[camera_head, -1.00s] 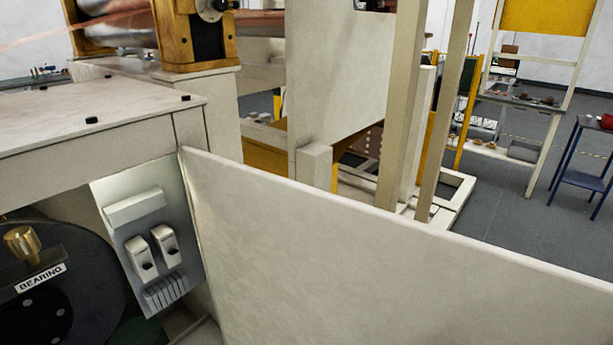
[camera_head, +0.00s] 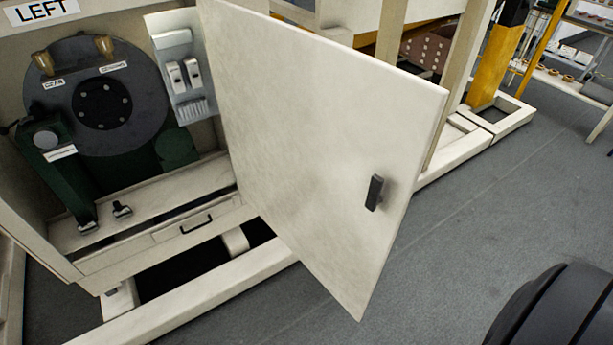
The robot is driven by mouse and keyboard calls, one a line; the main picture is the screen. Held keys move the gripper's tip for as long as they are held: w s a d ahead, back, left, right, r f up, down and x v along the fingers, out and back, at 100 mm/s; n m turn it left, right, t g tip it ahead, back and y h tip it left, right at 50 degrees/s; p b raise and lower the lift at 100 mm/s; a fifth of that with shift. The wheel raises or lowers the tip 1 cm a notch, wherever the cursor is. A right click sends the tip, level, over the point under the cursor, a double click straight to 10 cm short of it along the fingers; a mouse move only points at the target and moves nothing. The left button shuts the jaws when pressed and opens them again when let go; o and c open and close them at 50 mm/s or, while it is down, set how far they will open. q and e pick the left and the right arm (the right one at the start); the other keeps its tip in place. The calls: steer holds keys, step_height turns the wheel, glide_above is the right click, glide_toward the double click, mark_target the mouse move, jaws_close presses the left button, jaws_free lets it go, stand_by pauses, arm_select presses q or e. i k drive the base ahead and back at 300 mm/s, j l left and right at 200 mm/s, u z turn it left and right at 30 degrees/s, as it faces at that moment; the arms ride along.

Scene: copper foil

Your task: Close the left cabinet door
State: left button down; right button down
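The left cabinet door (camera_head: 315,140) is a large off-white panel. It stands wide open, hinged at the right side of the cabinet opening and swung out toward the right front. A small black handle (camera_head: 375,193) sits near its free edge. The cabinet (camera_head: 22,170) carries a "LEFT" label (camera_head: 42,11) at its top. Inside are a dark round bearing disc (camera_head: 100,100), a green housing and a grey switch panel (camera_head: 183,78). Neither of my grippers shows in the view.
A drawer front with a black pull (camera_head: 196,226) lies below the opening. An off-white base rail (camera_head: 185,300) runs along the floor. A dark rounded object (camera_head: 565,310) fills the lower right corner. Grey floor (camera_head: 470,220) is free right of the door.

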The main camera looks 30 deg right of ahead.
mark_target(309, 119)
steer(key=k+l+u, duration=0.1)
steer(key=l, duration=0.3)
steer(key=k+l+u, duration=0.1)
steer(key=l, duration=0.3)
steer(key=k+l, duration=0.2)
steer(key=l, duration=0.15)
steer(key=k+l+u, duration=0.15)
steer(key=l, duration=0.25)
steer(key=i+l, duration=0.15)
steer(key=l, duration=0.15)
steer(key=i+l+u, duration=0.1)
steer(key=l, duration=0.15)
steer(key=i+l+u, duration=0.1)
steer(key=l, duration=0.2)
